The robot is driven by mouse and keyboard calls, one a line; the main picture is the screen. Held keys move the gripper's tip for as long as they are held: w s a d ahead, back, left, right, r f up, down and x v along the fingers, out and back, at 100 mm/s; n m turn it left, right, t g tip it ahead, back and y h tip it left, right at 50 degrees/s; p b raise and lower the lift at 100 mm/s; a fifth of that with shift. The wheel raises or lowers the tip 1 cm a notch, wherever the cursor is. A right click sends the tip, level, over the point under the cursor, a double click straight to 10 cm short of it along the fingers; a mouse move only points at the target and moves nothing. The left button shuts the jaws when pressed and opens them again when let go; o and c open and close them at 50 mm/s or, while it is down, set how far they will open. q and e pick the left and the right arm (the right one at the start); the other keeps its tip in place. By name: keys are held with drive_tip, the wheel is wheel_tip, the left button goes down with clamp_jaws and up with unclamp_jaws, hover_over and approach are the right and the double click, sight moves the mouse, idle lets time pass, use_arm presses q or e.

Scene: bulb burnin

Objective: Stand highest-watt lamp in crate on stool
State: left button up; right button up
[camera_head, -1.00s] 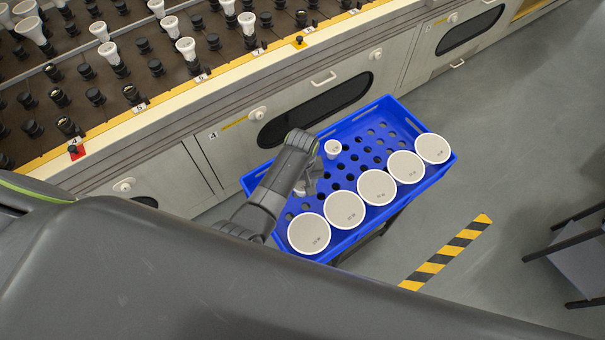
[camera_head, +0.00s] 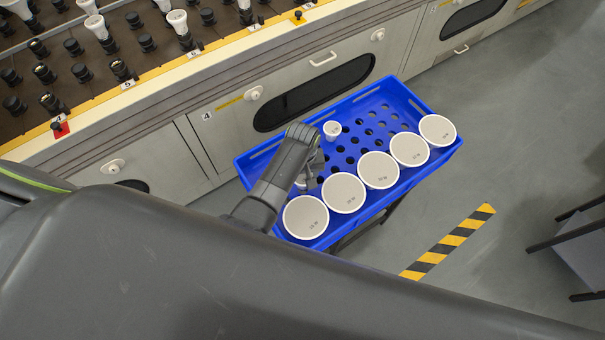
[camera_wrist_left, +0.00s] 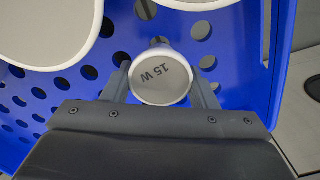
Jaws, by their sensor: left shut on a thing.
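The blue crate (camera_head: 436,172) has a floor full of round holes and sits on a dark-legged stool (camera_head: 366,234). Several wide white lamps (camera_head: 306,217) stand in a row along its near side, faces up; their markings are too small to read surely. My left gripper (camera_head: 308,180) is low over the crate's left part. In the left wrist view its fingers (camera_wrist_left: 160,88) are shut on a small round lamp marked 15 W (camera_wrist_left: 160,85). Whether that lamp's base is in a hole is hidden. My right gripper is not in view.
A long bench (camera_head: 150,97) with rows of black sockets, some holding white lamps, runs behind the crate. Grey cabinet doors (camera_head: 320,90) are below it. Striped floor tape (camera_head: 450,242) and a dark rack (camera_head: 580,240) lie to the right. Many crate holes (camera_head: 385,122) are empty.

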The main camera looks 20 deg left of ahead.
use_arm(q)
drive_tip(key=shift+f, duration=0.2)
drive_tip(key=shift+f+b, duration=1.1)
drive_tip(key=shift+f, duration=0.55)
drive_tip(key=o, duration=1.1)
drive_tip(key=shift+c, duration=0.2)
drive_tip(key=shift+r, duration=0.55)
wheel_tip(320, 180, up, 16)
drive_tip(key=p, duration=0.3)
drive_tip(key=shift+r, duration=0.2)
